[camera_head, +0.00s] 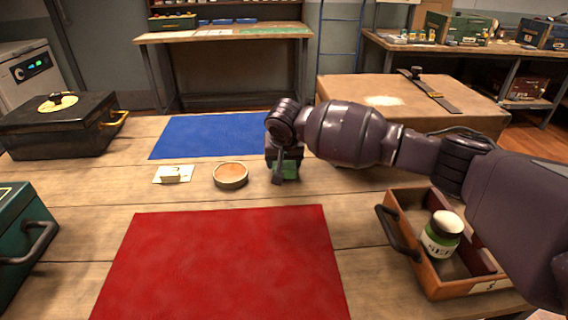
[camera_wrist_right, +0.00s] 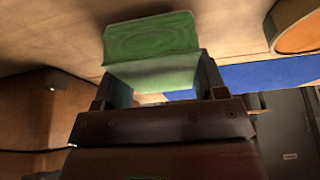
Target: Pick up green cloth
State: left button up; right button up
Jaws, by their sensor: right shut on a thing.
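The green cloth (camera_wrist_right: 152,50) shows in the right wrist view as a folded green piece between the two fingers of my right gripper (camera_wrist_right: 158,80). My right gripper is shut on it. In the head view, the right gripper (camera_head: 284,172) points down at the table, right of the round dish, and a bit of the green cloth (camera_head: 291,170) shows between its fingers. Most of the cloth is hidden there by the gripper. I cannot tell whether the cloth touches the table. My left gripper is not in view.
A round wooden dish (camera_head: 230,175) and a small block on a card (camera_head: 172,174) lie to the left. A blue mat (camera_head: 205,136) is behind, a red mat (camera_head: 220,262) in front. An orange crate (camera_head: 443,284) holding a jar (camera_head: 441,234) stands right, beneath my right arm.

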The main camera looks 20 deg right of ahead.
pick_arm(q)
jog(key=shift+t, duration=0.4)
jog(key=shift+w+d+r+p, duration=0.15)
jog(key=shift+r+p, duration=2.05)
jog(key=shift+p, duration=0.05)
pick_arm(e)
notch_tip(320, 180, up, 19)
